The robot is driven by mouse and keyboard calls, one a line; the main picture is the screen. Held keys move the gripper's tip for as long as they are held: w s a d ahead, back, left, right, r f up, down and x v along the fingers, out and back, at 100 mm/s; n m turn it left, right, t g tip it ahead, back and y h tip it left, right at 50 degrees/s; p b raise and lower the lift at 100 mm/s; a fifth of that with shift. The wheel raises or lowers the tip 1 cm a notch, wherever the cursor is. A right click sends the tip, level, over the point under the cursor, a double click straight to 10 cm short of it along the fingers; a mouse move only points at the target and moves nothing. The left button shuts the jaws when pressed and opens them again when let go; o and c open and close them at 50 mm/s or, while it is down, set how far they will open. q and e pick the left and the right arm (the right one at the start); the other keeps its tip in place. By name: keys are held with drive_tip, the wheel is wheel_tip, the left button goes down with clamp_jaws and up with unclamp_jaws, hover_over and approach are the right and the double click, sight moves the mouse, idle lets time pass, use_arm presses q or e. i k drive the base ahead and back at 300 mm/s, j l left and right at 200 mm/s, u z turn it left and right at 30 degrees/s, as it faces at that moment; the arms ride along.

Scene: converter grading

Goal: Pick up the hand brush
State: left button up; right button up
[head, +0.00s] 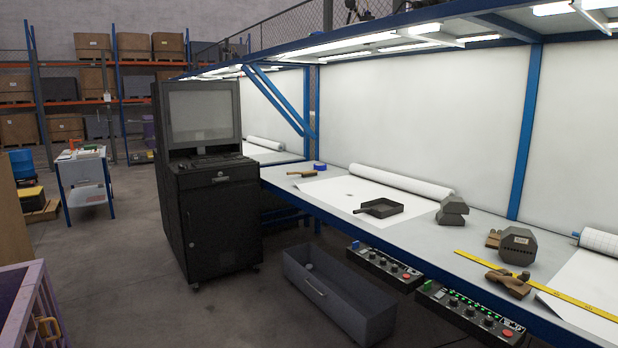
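What looks like the hand brush (302,173), small with a tan wooden body, lies near the front left end of the long workbench (283,178). It is small in the head view, so its bristles are hard to make out. Neither of my grippers is in view, and nothing is seen touching the brush.
A blue tape roll (320,167) lies just behind the brush. A black computer cabinet (220,225) stands left of the bench. A grey drawer bin (340,290) is on the floor. Open floor lies ahead.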

sight(310, 173)
drive_tip(key=i+j+u, duration=0.15)
drive_tip(key=i+u, duration=0.35)
drive_tip(key=i, duration=0.35)
drive_tip(key=i+j, duration=0.1)
drive_tip(key=i, duration=2.65)
drive_tip(key=i+j, duration=0.15)
drive_tip(key=i, duration=1.2)
drive_tip(key=l+z, duration=0.05)
drive_tip(key=l, duration=0.05)
